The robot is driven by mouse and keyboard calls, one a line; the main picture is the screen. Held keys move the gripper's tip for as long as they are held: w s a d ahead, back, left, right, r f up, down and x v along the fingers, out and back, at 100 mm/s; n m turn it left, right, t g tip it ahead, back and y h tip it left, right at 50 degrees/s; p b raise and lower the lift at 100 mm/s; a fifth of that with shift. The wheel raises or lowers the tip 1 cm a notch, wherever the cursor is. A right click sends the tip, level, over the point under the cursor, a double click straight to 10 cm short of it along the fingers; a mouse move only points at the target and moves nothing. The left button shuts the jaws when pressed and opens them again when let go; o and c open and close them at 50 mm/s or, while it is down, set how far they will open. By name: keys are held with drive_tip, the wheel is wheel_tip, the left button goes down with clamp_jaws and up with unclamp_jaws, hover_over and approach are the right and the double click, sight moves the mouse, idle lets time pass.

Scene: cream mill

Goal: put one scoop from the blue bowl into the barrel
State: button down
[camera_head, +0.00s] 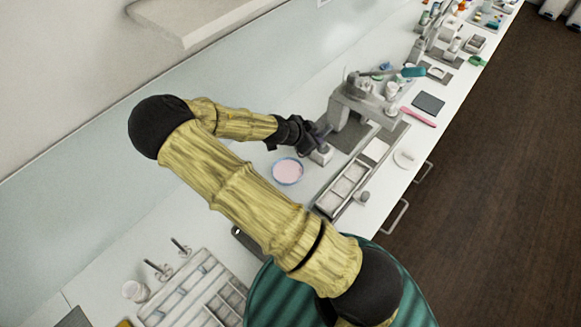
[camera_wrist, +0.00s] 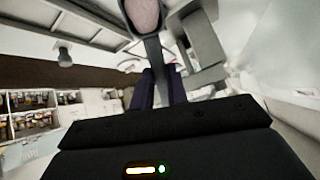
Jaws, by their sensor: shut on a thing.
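The blue bowl (camera_head: 288,171) stands on the white counter with a smooth pale pink fill. My gripper (camera_head: 319,135) is beyond and to the right of it, beside the grey mill (camera_head: 350,108). In the wrist view my gripper (camera_wrist: 160,86) is shut on the grey handle of a scoop (camera_wrist: 153,58). The scoop's head, at the top edge and partly cut off, holds a pinkish mass (camera_wrist: 143,14). A pale block (camera_head: 321,155) shows just below the fingers in the head view. I cannot tell for certain which part is the barrel.
A long sectioned tray (camera_head: 343,188) lies right of the bowl. A dark square mat (camera_head: 428,103) and a pink strip (camera_head: 418,117) lie farther along the counter. Another sectioned tray (camera_head: 193,290) is at the lower left. The wall runs close behind the counter.

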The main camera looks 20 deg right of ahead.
drive_tip(key=shift+a+f+b, duration=0.25)
drive_tip(key=shift+a+b, duration=0.05)
drive_tip(key=a+h+b, duration=0.2)
drive_tip(key=a+b, duration=0.1)
drive_tip(key=a, duration=0.3)
drive_tip(key=shift+s+a+n+t+h, duration=0.25)
drive_tip(key=shift+s+n+t+h, duration=0.05)
wheel_tip(320, 180, down, 7)
drive_tip(key=b, duration=0.5)
drive_tip(key=shift+f+b, duration=0.2)
drive_tip(key=shift+b, duration=0.1)
idle(0.3)
